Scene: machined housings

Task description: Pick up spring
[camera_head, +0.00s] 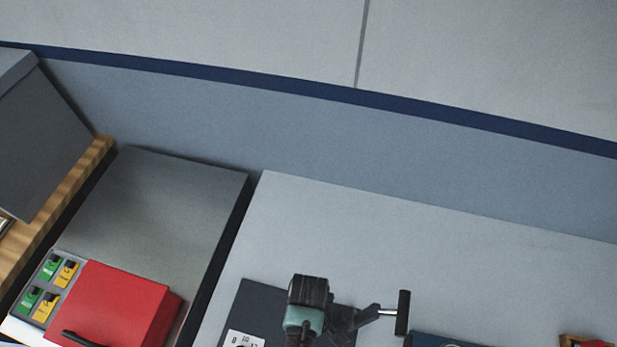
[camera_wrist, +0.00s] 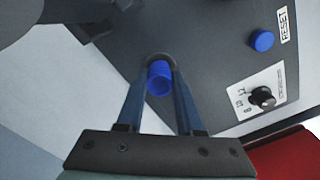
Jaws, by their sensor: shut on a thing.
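In the wrist view, my gripper (camera_wrist: 160,91) has its two blue-grey fingers closed on a short bright blue round piece, the spring (camera_wrist: 159,78). The coils cannot be made out at this size. It sits between the fingertips, in front of a dark round form on the dark grey panel (camera_wrist: 205,60). Whether the spring touches that form or is clear of it cannot be told. The spring cannot be made out in the head view.
The panel carries a blue RESET button (camera_wrist: 262,41) and a black dial (camera_wrist: 262,97) on a white plate. The grey bench (camera_head: 340,230) behind is clear.

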